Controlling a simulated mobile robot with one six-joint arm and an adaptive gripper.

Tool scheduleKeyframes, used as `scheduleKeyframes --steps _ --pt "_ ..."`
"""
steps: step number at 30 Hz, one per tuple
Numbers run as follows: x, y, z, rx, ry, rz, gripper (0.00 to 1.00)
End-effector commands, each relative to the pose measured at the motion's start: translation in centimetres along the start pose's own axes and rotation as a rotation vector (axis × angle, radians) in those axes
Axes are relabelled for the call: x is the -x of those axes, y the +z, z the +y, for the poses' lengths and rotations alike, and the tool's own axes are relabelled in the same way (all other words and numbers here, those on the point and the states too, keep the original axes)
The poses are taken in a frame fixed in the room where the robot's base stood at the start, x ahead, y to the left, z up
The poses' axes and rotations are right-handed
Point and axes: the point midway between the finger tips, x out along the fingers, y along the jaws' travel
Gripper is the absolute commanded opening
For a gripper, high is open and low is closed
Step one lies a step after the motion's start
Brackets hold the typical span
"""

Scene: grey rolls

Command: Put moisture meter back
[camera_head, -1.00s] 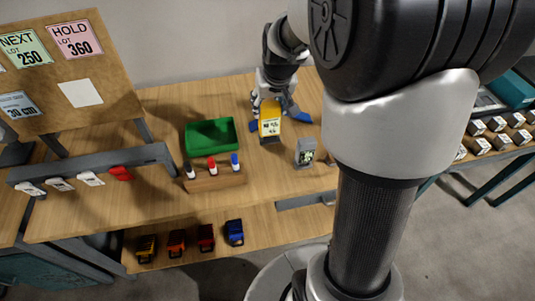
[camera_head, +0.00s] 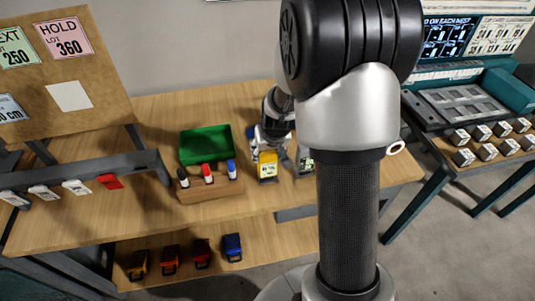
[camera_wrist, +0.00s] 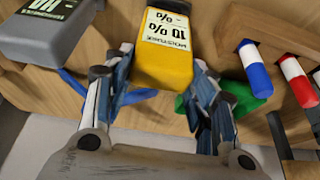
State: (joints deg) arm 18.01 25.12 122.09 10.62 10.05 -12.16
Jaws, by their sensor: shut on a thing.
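The yellow moisture meter (camera_head: 267,168) is upright on or just above the wooden table, between the marker block and a grey meter; I cannot tell whether it touches the table. Its label reads "MOISTURE" and "10 %" in the wrist view (camera_wrist: 166,45). My gripper (camera_head: 270,146) reaches down from behind it. In the wrist view the two fingers (camera_wrist: 157,84) stand either side of the meter's near end, shut on it.
A grey meter (camera_head: 305,161) stands close on the right, partly hidden by my arm. A wooden block (camera_head: 212,189) with three markers stands left, before a green tray (camera_head: 205,146). The table's left middle is clear.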

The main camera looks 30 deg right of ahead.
Motion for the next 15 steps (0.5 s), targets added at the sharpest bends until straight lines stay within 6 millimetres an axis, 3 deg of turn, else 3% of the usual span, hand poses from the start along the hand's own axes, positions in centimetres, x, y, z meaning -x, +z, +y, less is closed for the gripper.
scheduleKeyframes --steps 10,11,15 --pt "-0.27 0.0 0.01 0.0 0.0 0.004 0.3" --pt "-0.31 0.07 0.01 0.0 0.0 0.002 0.52" --pt "-0.19 0.02 0.01 0.0 0.0 0.002 0.61"
